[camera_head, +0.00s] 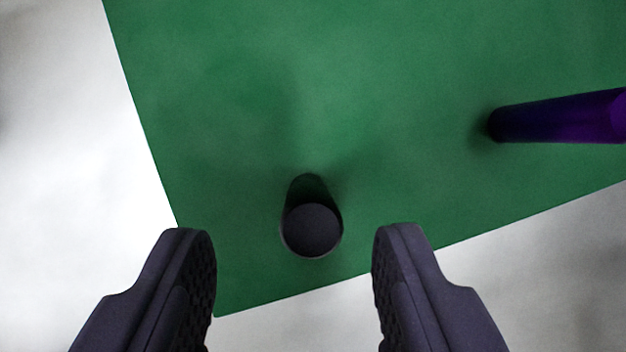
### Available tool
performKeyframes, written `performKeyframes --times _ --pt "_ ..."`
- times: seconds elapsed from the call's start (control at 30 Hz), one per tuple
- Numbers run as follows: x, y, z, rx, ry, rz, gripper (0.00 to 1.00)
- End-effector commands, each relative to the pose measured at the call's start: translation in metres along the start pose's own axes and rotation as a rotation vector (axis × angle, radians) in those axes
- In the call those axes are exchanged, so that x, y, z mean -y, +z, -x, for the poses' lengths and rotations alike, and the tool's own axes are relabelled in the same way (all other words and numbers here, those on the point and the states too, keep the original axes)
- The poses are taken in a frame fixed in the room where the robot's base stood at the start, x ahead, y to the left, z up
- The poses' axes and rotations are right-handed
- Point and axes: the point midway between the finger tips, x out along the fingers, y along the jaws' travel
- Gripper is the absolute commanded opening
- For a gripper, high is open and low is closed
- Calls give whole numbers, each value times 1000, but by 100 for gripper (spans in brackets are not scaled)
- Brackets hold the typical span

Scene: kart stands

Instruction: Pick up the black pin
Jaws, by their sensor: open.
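The black pin (312,228) stands upright on the green mat, near the mat's front left corner. I see it from above, with its round top nearest the camera. My gripper (293,240) is open and empty. In the picture the pin lies between the two fingertips, with a gap on each side and neither finger touching it. How far the fingertips are above the mat is hard to tell.
A purple pin-like object (560,118) stands on the green mat (400,60) at the right edge of the view, partly cut off. Pale floor or surface (80,150) lies beyond the mat's left and front edges. The mat between the two objects is clear.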

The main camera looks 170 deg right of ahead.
Motion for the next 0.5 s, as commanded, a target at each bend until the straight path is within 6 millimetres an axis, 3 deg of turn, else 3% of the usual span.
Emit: performKeyframes --times 0.3,0.5 --pt "-5 0 -47 -2 -1 0 51" --pt "-5 -2 -48 -2 -1 0 51"
